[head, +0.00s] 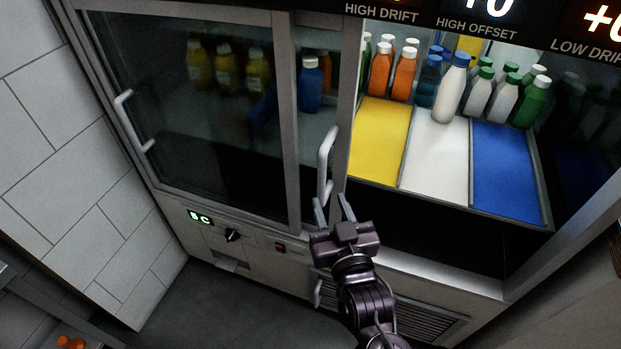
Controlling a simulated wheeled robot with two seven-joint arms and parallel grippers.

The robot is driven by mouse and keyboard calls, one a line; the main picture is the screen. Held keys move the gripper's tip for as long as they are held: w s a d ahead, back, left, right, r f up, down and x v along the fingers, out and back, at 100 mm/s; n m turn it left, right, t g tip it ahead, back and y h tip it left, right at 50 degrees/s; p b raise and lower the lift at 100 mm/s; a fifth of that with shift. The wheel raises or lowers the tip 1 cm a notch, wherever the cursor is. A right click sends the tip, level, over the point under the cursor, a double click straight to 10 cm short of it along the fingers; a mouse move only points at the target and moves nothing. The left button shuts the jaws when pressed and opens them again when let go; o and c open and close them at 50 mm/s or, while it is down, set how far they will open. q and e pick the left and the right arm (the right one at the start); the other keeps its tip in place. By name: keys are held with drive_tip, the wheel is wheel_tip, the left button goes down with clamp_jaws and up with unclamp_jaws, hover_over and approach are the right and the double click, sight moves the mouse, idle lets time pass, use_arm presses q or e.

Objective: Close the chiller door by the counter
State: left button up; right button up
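The chiller is a glass-fronted cabinet with sliding doors. One glass door (200,110) with a white handle (132,122) covers the left part. A second framed door edge with a white upright handle (325,160) stands near the middle, and the right part is open, with its bottles and shelf uncovered. My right gripper (333,204) is open just below the middle handle. The handle's lower end is near the gap between the fingertips; I cannot tell whether they touch it. My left gripper is not in view.
Bottles (450,88) stand at the back of a yellow, white and blue shelf (434,158) inside the opening. A display strip (475,25) hangs above. A tiled wall (60,160) bounds the left. The floor (235,310) in front is clear.

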sight(323, 183)
drive_tip(key=x, duration=0.7)
drive_tip(key=shift+w+p, duration=0.25)
drive_tip(key=shift+p, duration=0.05)
clamp_jaws()
